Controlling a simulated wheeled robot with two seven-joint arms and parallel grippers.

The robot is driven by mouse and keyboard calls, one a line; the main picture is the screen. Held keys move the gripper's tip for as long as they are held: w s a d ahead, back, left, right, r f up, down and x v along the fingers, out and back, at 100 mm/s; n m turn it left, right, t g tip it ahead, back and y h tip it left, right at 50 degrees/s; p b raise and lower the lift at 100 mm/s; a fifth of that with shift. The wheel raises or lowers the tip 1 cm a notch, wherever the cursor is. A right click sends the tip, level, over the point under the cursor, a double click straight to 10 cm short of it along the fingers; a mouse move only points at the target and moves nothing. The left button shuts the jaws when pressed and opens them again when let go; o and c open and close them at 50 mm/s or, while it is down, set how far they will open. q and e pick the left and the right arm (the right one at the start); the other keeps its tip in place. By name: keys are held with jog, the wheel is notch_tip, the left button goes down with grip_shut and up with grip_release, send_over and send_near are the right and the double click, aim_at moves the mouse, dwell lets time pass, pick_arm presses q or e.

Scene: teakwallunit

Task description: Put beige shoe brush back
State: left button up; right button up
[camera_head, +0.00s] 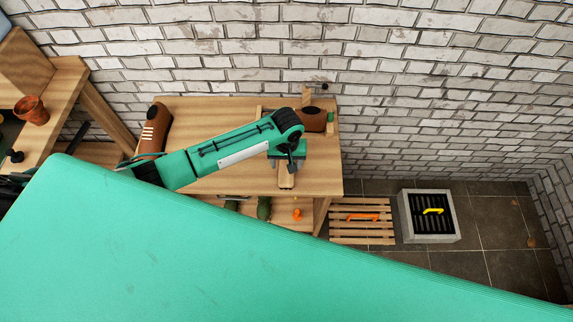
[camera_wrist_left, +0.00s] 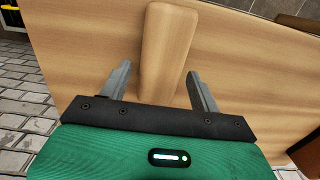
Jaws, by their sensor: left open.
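The beige shoe brush (camera_head: 286,182) lies near the front edge of the wooden table, partly hidden by my left gripper (camera_head: 287,166). In the left wrist view the brush (camera_wrist_left: 168,42) is a long, smooth, light wooden piece pointing away from the gripper. My left gripper also shows there (camera_wrist_left: 157,72), its two fingers spread on either side of the brush with gaps visible. It is open and not holding the brush. My right gripper is not in view.
A brown shoe (camera_head: 157,128) stands at the table's left. A brown rounded item (camera_head: 313,120) sits at its back right beside wooden upright parts. Green bottles and small orange items are on the lower shelf. A slatted pallet (camera_head: 362,238) and grey crate (camera_head: 404,222) stand on the floor.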

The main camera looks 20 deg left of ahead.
pick_arm(q)
notch_tip(320, 180, up, 10)
jog(key=shift+b, duration=0.35)
dwell(0.4)
